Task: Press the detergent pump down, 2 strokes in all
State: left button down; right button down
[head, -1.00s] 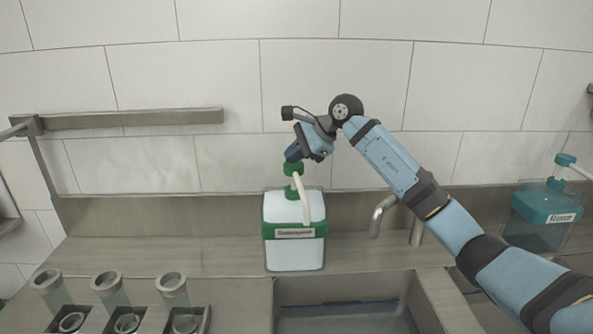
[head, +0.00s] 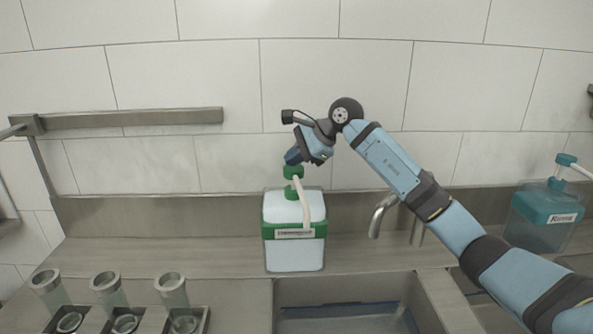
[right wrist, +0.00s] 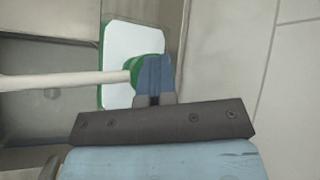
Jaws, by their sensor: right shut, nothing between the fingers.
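The detergent bottle (head: 294,252) is white with a green band and a label, and stands upright on the steel counter behind the sink. Its green pump head (head: 293,172) with a pale spout tube (head: 302,200) is on top. My right gripper (head: 293,157) is shut and empty, its fingertips right at the top of the pump head. In the right wrist view the shut fingers (right wrist: 155,75) overlap the green pump head (right wrist: 138,70), and the white bottle top (right wrist: 125,45) lies beyond. Whether they touch is hard to tell. My left gripper is not in view.
A teal bottle with a pump (head: 545,215) stands at the right. A faucet (head: 381,215) is partly behind my right arm. The sink (head: 345,318) lies in front of the detergent bottle. Several clear cups (head: 109,288) stand in a holder at the front left.

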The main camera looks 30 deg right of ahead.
jog(key=shift+f, duration=0.35)
jog(key=shift+r, duration=0.1)
jog(key=shift+r, duration=0.6)
jog(key=shift+w+r+p, duration=0.1)
jog(key=shift+r+p, duration=1.6)
jog(key=shift+r, duration=1.4)
